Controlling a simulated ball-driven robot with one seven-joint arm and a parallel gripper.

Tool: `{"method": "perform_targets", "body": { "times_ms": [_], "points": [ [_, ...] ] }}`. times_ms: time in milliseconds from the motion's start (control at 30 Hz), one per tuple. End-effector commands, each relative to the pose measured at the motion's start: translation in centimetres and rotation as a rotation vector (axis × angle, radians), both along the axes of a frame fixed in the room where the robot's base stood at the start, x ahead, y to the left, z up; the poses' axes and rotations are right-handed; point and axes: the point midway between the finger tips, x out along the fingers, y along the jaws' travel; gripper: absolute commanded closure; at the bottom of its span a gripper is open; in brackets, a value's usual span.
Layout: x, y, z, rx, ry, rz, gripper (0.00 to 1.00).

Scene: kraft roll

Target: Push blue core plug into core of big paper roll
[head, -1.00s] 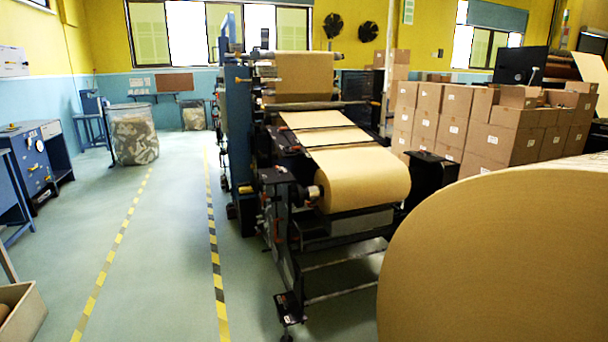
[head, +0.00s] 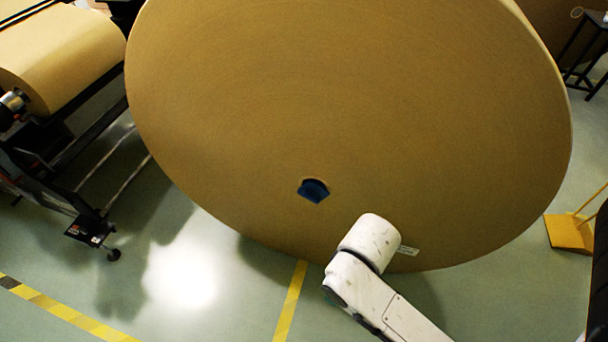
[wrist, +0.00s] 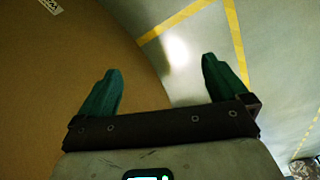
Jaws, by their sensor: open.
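The big paper roll (head: 380,110) stands on its edge and fills much of the head view, its flat brown face toward me. The blue core plug (head: 313,191) sits at the core in the lower middle of that face, with a dark gap above it; how deep it sits I cannot tell. My gripper (wrist: 160,85) shows in the wrist view, with two green fingers wide apart and nothing between them. The roll's face (wrist: 60,110) is on the left there, with the floor on the right. The plug is not in the wrist view. In the head view my arm hides the gripper.
A machine with a smaller paper roll (head: 65,45) stands at the left. A dark stand (head: 590,55) is at the top right. The floor in front of the roll is clear, with yellow lines (head: 291,300).

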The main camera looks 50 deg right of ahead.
Motion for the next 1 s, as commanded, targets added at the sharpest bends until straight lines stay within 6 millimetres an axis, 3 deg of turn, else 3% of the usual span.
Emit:
{"method": "perform_targets", "body": {
  "times_ms": [400,533,733,833,1000],
  "points": [
    [0.0,0.0,0.0,0.000,0.000,0.000,0.00],
    [0.1,-0.3,-0.6,-0.018,0.006,0.012,0.11],
    [1.3,-3.4,-5.5,-0.254,0.087,0.193,0.31],
    [2.5,-5.5,-8.1,-0.451,0.180,0.367,0.40],
    [5.5,-7.7,-10.5,-0.788,0.387,0.693,0.56]
  ]
}}
